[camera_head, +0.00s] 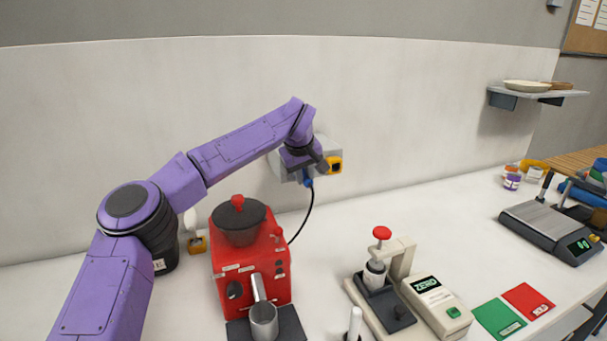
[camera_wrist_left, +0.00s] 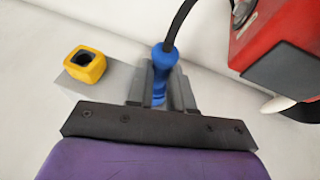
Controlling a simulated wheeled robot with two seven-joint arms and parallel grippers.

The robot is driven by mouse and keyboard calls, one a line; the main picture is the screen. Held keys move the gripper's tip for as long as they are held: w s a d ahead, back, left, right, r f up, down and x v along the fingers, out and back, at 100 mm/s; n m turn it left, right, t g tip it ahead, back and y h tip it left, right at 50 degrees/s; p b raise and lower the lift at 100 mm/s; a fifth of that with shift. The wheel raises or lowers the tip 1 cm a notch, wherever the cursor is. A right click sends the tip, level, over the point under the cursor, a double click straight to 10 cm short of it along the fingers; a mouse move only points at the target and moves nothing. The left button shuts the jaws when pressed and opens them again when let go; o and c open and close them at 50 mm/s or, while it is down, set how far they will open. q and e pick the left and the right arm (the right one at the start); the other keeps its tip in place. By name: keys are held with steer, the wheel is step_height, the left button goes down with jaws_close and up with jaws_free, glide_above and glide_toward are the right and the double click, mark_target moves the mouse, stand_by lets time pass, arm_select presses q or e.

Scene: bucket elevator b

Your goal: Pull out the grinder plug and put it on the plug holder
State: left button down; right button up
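The blue grinder plug (camera_head: 308,182) hangs at the end of my left arm, with its black cable running down to the red grinder (camera_head: 264,262). In the left wrist view the plug (camera_wrist_left: 163,70) stands between the two grey fingers of my left gripper (camera_wrist_left: 163,92), which close against its sides. In the head view my left gripper (camera_head: 306,172) is in front of the grey wall box (camera_head: 328,148). A yellow square holder with a dark opening (camera_head: 334,165) is on the box's right side. Whether the plug sits in a socket is hidden. My right gripper is not in view.
A tamping stand with a red knob (camera_head: 382,234) and a white ZERO device (camera_head: 436,305) stand right of the grinder. Green (camera_head: 499,319) and red (camera_head: 528,300) pads lie farther right, before a scale (camera_head: 552,232).

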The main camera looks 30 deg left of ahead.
mark_target(309, 183)
arm_select(q)
steer(key=shift+w+f, duration=0.15)
steer(key=shift+f, duration=0.1)
steer(key=shift+s+d, duration=0.45)
steer(key=shift+s, duration=0.1)
steer(key=shift+s+d+f, duration=0.1)
steer(key=shift+s+d, duration=0.15)
steer(key=shift+d, duration=0.05)
steer(key=shift+s+d+b, duration=0.25)
steer(key=shift+d+b, duration=0.15)
steer(key=shift+d, duration=0.05)
steer(key=shift+s+d, duration=0.75)
steer(key=shift+d, duration=0.05)
steer(key=shift+s, duration=0.1)
